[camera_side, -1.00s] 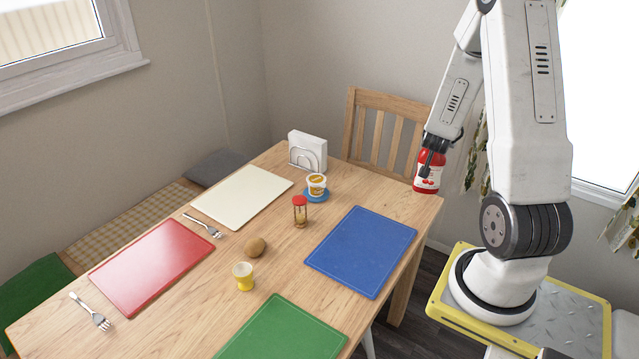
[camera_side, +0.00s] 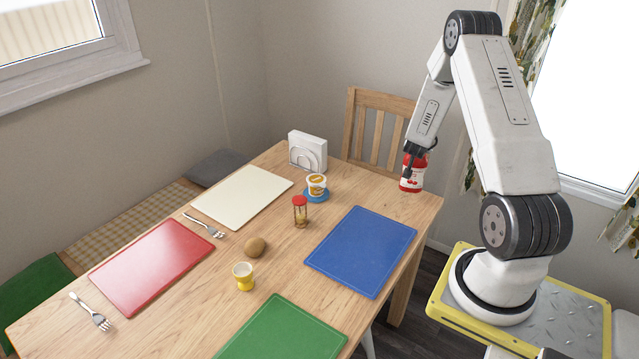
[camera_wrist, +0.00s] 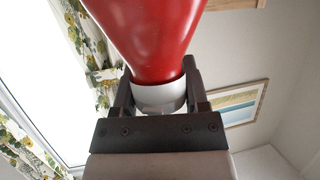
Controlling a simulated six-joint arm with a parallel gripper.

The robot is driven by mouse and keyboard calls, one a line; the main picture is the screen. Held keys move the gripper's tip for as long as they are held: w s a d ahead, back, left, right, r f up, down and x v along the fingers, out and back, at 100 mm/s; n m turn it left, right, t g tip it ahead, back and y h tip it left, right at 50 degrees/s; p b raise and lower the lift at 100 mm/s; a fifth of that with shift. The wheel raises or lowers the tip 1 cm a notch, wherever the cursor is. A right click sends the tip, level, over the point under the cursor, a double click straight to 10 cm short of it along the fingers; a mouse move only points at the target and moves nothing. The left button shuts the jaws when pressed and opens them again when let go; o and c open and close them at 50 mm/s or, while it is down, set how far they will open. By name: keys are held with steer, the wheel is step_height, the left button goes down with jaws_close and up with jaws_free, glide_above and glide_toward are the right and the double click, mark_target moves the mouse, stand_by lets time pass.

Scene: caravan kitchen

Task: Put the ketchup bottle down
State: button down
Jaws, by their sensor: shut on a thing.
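The ketchup bottle (camera_side: 412,180) is red with a white label, and hangs roughly upright at the table's far right corner in the side view. My gripper (camera_side: 414,155) is above it and shut on its top end. In the wrist view the bottle's red body (camera_wrist: 148,30) widens away from my gripper (camera_wrist: 157,95), whose fingers stand on either side of its white cap (camera_wrist: 158,96). I cannot tell whether the bottle's base touches the wooden table (camera_side: 345,192) or is just above it.
Bare wood lies between the bottle and the blue mat (camera_side: 362,250). A wooden chair (camera_side: 378,130) is behind the table.

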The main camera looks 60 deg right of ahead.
steer(key=shift+w+d+f, duration=0.1)
steer(key=shift+d, duration=0.05)
steer(key=shift+w+d+f, duration=0.2)
steer(key=shift+f, duration=1.75)
steer(key=shift+c, duration=0.5)
jaws_free()
steer(key=shift+f, duration=0.1)
steer(key=shift+r, duration=0.2)
steer(key=v, duration=1.2)
